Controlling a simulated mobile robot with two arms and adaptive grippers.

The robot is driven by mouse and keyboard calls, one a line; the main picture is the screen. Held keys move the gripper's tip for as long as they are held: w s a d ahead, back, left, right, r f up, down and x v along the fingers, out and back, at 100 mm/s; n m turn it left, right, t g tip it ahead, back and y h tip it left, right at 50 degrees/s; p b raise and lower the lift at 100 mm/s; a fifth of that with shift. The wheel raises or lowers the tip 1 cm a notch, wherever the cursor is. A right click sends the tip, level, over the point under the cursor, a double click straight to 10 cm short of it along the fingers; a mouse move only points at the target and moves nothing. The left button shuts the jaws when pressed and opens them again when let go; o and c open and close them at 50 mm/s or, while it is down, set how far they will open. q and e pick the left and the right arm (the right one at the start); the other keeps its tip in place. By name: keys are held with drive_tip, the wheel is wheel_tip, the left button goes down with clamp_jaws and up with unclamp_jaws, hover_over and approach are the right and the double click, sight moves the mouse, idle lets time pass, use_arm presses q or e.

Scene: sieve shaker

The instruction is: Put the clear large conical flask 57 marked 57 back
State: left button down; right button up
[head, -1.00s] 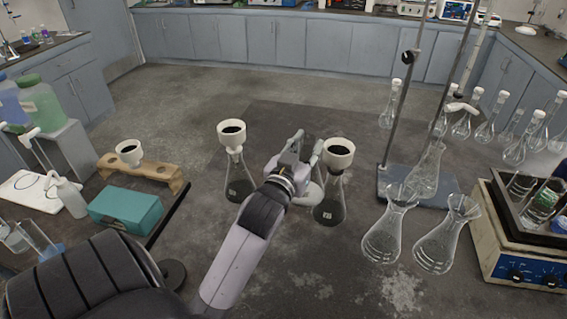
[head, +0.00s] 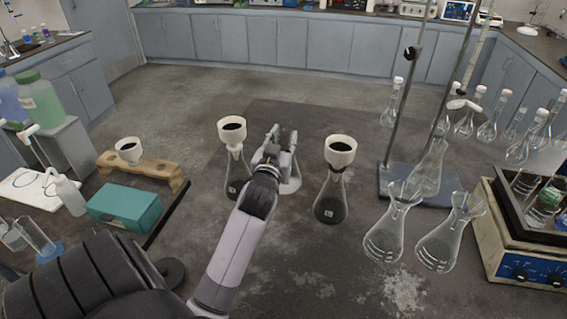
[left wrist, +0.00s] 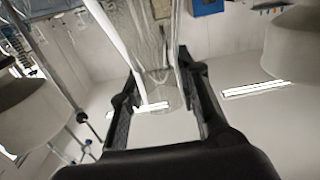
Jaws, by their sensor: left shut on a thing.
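My left gripper (head: 281,138) is shut on a clear conical flask (head: 291,178), most of which hides behind the gripper and arm in the head view. The flask's clear glass (left wrist: 158,50) shows between the two dark fingers (left wrist: 160,100) in the left wrist view. I cannot read a number on it. The held flask is between two dark-filled flasks with white funnels: the left one (head: 233,188) close beside it, the right one (head: 330,200) with a gap. My right gripper is not in view.
Two clear conical flasks (head: 392,225) (head: 436,245) stand at the right, with another (head: 427,170) behind them by the stand base (head: 400,184). A boxy apparatus (head: 530,262) is at the far right. A wooden rack (head: 160,170) and teal box (head: 125,207) are at the left.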

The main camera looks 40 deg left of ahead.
use_arm(q)
wheel_tip(320, 180, down, 8)
drive_tip(key=shift+r, duration=0.1)
drive_tip(key=shift+b, duration=0.3)
drive_tip(key=c, duration=1.2)
unclamp_jaws()
